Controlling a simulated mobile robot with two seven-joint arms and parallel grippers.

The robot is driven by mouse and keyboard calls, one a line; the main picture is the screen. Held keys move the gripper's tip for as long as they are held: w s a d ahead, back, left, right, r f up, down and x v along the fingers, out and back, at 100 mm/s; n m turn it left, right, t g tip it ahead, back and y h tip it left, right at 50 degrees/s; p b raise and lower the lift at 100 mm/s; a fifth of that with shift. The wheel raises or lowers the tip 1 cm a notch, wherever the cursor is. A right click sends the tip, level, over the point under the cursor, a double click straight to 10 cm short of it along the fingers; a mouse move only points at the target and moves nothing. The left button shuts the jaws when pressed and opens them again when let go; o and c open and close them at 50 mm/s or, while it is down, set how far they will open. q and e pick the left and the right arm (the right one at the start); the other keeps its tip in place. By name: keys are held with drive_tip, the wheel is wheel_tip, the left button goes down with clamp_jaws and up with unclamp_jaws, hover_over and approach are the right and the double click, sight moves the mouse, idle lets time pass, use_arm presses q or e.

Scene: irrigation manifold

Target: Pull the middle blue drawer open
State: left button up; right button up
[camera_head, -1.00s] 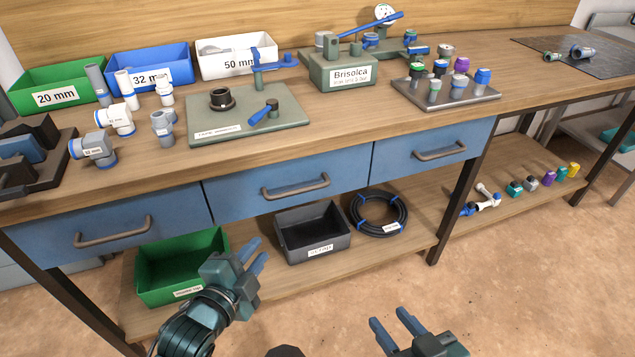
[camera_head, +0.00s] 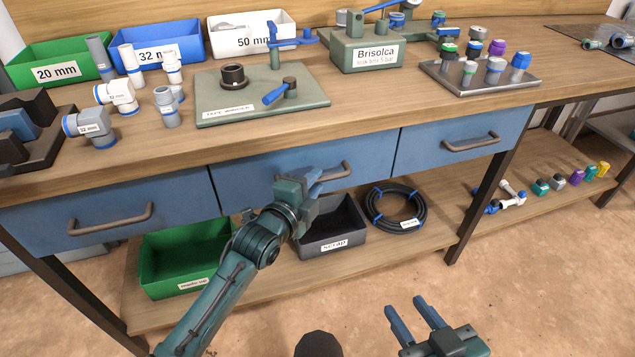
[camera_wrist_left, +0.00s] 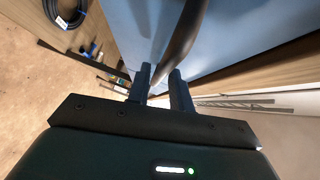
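The middle blue drawer (camera_head: 245,189) sits under the bench top, its front flush with the drawers beside it. Its dark bar handle (camera_head: 341,172) is partly hidden behind my left gripper (camera_head: 314,181). In the left wrist view, the handle (camera_wrist_left: 182,38) runs down to the gap between the fingertips of my left gripper (camera_wrist_left: 160,76). Those fingers stand apart, and I see no clear contact on both sides of the bar. My right gripper (camera_head: 412,312) is open and empty, low over the floor in front of the bench.
The left drawer (camera_head: 60,222) and right drawer (camera_head: 425,147) flank it, both closed. Below, a green bin (camera_head: 170,259), a dark scrap bin (camera_head: 345,222) and a black hose coil (camera_head: 422,210) sit on the lower shelf. Floor in front is clear.

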use_arm(q)
drive_tip(key=shift+x, duration=1.05)
clamp_jaws()
